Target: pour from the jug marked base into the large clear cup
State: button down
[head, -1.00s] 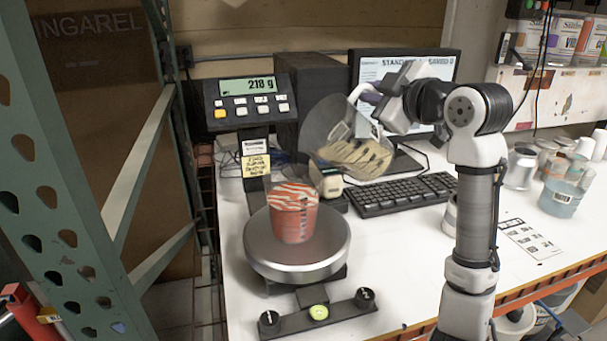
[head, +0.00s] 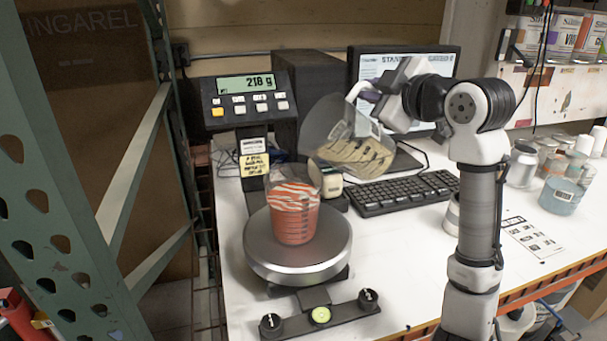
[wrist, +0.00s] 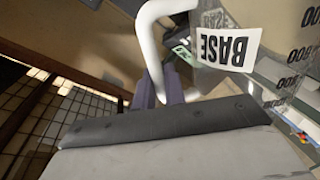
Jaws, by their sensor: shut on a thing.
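The jug (head: 325,121) is clear, with cream-coloured liquid (head: 358,158) low inside. It is tipped toward the left, above and to the right of the cup; no stream is visible. Its BASE label (wrist: 228,48) shows upside down in the wrist view. My gripper (head: 370,96) is shut on the jug's white handle (wrist: 152,40); its purple fingers (wrist: 170,90) grip it in the wrist view. The large clear cup (head: 294,222) stands upright on the scale's round pan (head: 325,255), holding reddish-orange contents with white streaks near the top.
The scale display (head: 246,84) appears to read 218 g. A keyboard (head: 405,192) and monitor (head: 425,62) are at the back. A green rack post (head: 60,200) stands left.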

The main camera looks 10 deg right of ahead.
jog(key=shift+a+r, duration=0.1)
jog(key=shift+a, duration=0.05)
jog(key=shift+s+r, duration=0.1)
jog(key=shift+s, duration=0.1)
jog(key=shift+w+a, duration=0.1)
jog(key=shift+w, duration=0.1)
jog(key=shift+s, duration=0.15)
jog(key=shift+n, duration=0.3)
jog(key=shift+a, duration=0.15)
